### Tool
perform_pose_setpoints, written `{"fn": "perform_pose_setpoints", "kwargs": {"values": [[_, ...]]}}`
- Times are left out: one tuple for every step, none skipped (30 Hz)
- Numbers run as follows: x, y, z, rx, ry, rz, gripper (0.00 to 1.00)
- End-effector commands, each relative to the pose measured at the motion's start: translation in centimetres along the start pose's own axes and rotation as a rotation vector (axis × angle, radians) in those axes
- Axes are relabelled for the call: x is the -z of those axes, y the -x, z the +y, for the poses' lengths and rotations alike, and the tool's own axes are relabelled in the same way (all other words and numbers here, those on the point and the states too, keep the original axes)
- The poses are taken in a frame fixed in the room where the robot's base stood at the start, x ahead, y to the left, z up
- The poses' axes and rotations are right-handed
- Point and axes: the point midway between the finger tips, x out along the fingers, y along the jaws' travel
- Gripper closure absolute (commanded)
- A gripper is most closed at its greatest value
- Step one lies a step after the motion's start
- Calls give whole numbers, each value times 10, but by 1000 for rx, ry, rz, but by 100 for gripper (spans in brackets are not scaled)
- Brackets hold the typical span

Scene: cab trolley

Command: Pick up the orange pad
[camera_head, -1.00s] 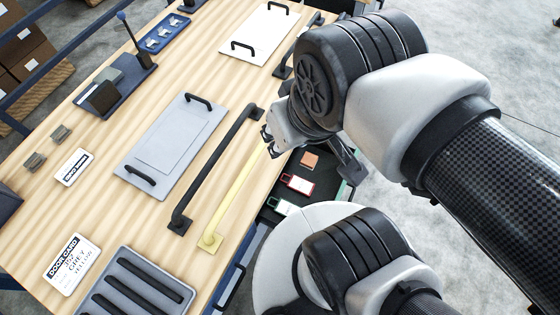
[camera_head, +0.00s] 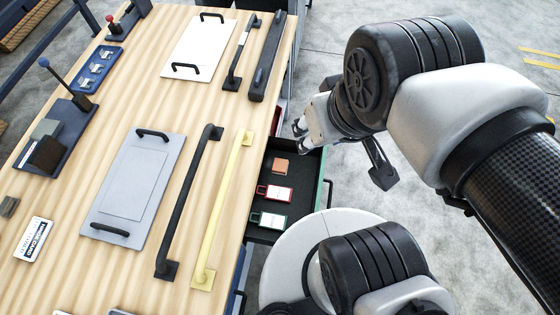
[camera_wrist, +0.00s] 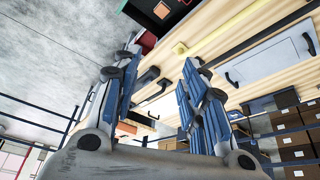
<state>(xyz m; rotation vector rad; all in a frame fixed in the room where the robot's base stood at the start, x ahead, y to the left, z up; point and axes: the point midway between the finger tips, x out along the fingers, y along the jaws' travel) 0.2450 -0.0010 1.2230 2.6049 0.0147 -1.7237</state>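The orange pad (camera_head: 281,165) lies flat on the dark floor of an open drawer (camera_head: 262,180) at the table's right side. It also shows near the top of the wrist view (camera_wrist: 161,10). My gripper (camera_head: 301,131) is above and beside the drawer in the head view, up and to the right of the pad and apart from it. In the wrist view my gripper's fingers (camera_wrist: 160,75) are spread with nothing between them, so it is open and empty.
A red-edged tag (camera_head: 274,192) and a green-edged tag (camera_head: 268,220) lie in the drawer below the pad. The wooden tabletop (camera_head: 90,180) carries a yellow bar (camera_head: 222,215), a black bar (camera_head: 188,205) and grey and white panels. Concrete floor is clear at the upper right.

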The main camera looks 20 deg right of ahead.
Motion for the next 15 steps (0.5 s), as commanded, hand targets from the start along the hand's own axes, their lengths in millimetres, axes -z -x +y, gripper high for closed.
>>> {"fn": "perform_pose_setpoints", "kwargs": {"values": [[7,-4,0,1,20,-14,55],[13,-7,0,1,37,-21,53],[21,-12,0,2,66,-35,50],[29,-17,0,3,89,-45,48],[36,-23,0,5,115,-55,46],[47,-32,0,8,153,-70,43],[56,-40,1,10,182,-80,41],[63,-48,1,13,211,-91,39],[73,-59,1,17,250,-105,37],[80,-68,1,20,279,-113,35],[87,-78,1,23,308,-125,33],[95,-92,1,29,347,-137,30],[101,-102,1,33,375,-146,28],[106,-114,1,37,403,-157,27],[113,-129,1,44,442,-169,27]]}}
